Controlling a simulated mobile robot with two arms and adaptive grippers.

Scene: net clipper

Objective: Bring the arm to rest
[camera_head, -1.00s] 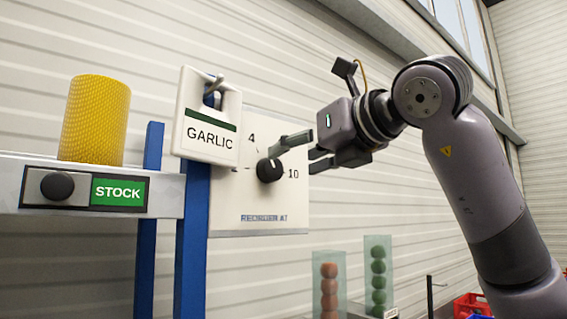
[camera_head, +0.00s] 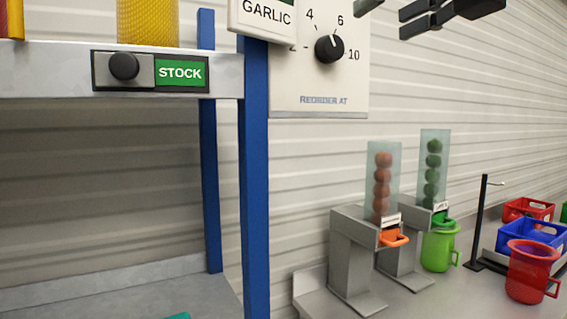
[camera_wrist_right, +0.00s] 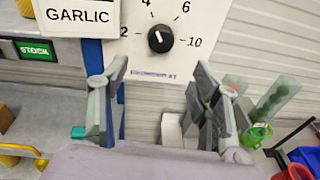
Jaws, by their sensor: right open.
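My right gripper (camera_head: 404,22) is at the top edge of the head view, partly cut off. It is open and empty, to the right of and a little above the black dial knob (camera_head: 329,48), clear of it. In the right wrist view its two fingers stand wide apart (camera_wrist_right: 159,75), with the knob (camera_wrist_right: 160,39) visible beyond them. The knob's white mark points up, between 4 and 6. The white dial panel (camera_head: 320,109) reads "REORDER AT". My left gripper does not show.
A GARLIC sign (camera_head: 266,14) hangs by the blue shelf post (camera_head: 254,180). A STOCK slider (camera_head: 150,72) is on the shelf edge. Two dispensers (camera_head: 382,180) (camera_head: 434,170), a green mug (camera_head: 437,250), a red mug (camera_head: 530,272) and crates (camera_head: 530,237) stand on the counter at right.

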